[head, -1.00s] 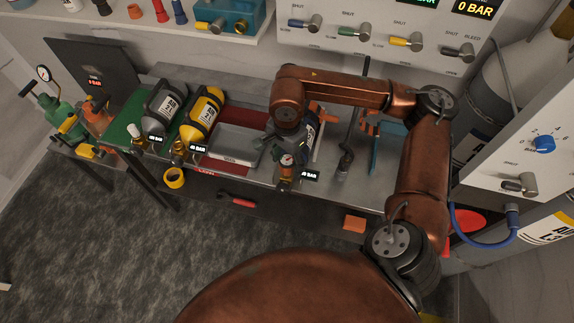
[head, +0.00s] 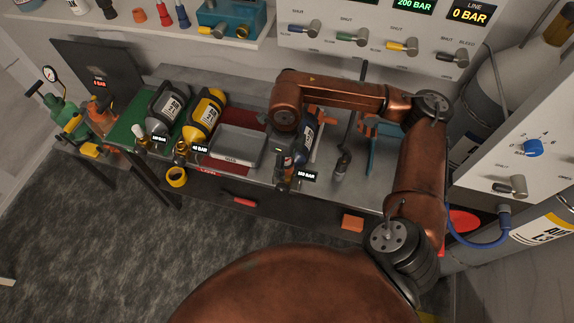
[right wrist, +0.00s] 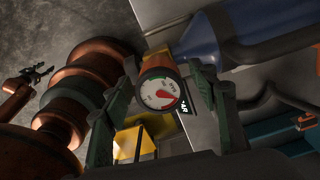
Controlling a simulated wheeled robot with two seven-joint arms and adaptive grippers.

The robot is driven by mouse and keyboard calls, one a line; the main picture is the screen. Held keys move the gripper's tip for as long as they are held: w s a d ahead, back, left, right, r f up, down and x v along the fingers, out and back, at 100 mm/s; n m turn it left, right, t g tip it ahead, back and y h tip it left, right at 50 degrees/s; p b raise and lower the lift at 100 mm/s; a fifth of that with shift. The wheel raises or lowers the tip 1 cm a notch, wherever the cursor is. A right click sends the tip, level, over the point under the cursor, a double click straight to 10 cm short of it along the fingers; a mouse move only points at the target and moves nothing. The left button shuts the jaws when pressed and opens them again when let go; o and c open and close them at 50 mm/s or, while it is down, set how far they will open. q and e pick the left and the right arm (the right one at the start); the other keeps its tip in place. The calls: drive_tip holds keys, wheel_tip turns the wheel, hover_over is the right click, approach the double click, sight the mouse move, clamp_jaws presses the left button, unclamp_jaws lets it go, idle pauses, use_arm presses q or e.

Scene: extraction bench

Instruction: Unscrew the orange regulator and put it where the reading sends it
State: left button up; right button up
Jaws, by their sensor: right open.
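The orange regulator (right wrist: 152,68) with its round white gauge (right wrist: 158,92) shows in the right wrist view, joined to the neck of a blue cylinder (right wrist: 225,30). The gauge figures are too small to read surely. My right gripper (right wrist: 165,100) is open, its two dark fingers on either side of the regulator, with no clear contact. In the head view the right gripper (head: 285,165) hides most of the regulator, beside a small BAR display (head: 307,176). A dark claw on a copper arm, seemingly my left gripper (right wrist: 38,73), shows in the right wrist view; its jaw state is unclear.
Left of the gripper are a grey tray (head: 232,160), a yellow cylinder (head: 204,115), a grey cylinder (head: 168,103) and a green mat (head: 122,128). A dark stand (head: 342,160) is close on the right. The valve panel (head: 400,28) reads LINE 0 BAR.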

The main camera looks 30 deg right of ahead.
drive_tip(key=m+p, duration=0.2)
drive_tip(key=m, duration=0.5)
drive_tip(key=shift+r, duration=0.1)
drive_tip(key=m+p, duration=0.1)
drive_tip(key=m, duration=0.5)
drive_tip(key=shift+m+p, duration=0.4)
drive_tip(key=shift+c, duration=0.7)
